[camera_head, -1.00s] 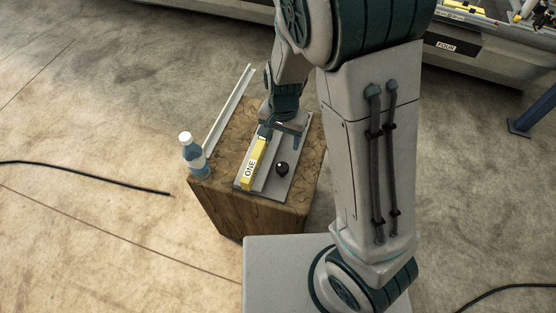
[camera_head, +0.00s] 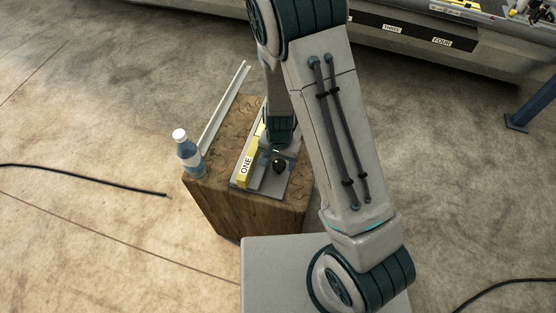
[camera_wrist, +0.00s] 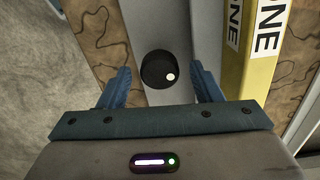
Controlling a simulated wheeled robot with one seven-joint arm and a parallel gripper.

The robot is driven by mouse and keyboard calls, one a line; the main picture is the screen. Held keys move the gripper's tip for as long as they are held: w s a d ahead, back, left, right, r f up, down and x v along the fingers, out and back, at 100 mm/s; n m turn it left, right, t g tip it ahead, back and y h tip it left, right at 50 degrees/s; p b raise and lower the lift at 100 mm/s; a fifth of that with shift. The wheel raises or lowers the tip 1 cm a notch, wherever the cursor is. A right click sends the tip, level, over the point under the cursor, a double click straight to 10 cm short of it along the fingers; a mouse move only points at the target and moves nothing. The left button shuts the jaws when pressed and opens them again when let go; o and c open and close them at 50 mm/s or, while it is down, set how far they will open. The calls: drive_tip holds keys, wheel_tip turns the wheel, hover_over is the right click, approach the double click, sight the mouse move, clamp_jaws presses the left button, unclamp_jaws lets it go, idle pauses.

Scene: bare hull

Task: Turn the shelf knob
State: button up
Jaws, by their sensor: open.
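The knob (camera_head: 279,167) is black and round with a white dot. It sits on a grey metal plate (camera_head: 272,183) on top of a wooden block. In the wrist view the knob (camera_wrist: 158,70) lies ahead of and between my gripper's fingers (camera_wrist: 161,84). The fingers are open, one on each side, with gaps to the knob. In the head view my gripper (camera_head: 277,152) is just behind the knob, and its fingers are partly hidden there. A yellow bar labelled ONE (camera_head: 246,164) stands on the plate left of the knob; in the wrist view it is on the right.
A water bottle (camera_head: 188,155) stands on the left of the wooden block (camera_head: 240,212). A light rail (camera_head: 223,105) lies along its left edge. A black cable (camera_head: 90,174) lies on the floor at left. A blue stand (camera_head: 530,110) is at far right.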

drive_tip(key=c, duration=1)
drive_tip(key=shift+w+a, duration=0.1)
drive_tip(key=shift+a, duration=0.05)
drive_tip(key=shift+n, duration=0.4)
drive_tip(key=n+b, duration=0.2)
drive_tip(key=n, duration=0.3)
drive_tip(key=shift+n+b, duration=0.3)
drive_tip(key=shift+b, duration=0.1)
drive_tip(key=n+b, duration=0.1)
drive_tip(key=n, duration=0.2)
drive_tip(key=shift+n, duration=0.3)
drive_tip(key=shift+n+b, duration=0.35)
drive_tip(key=shift+n, duration=1.25)
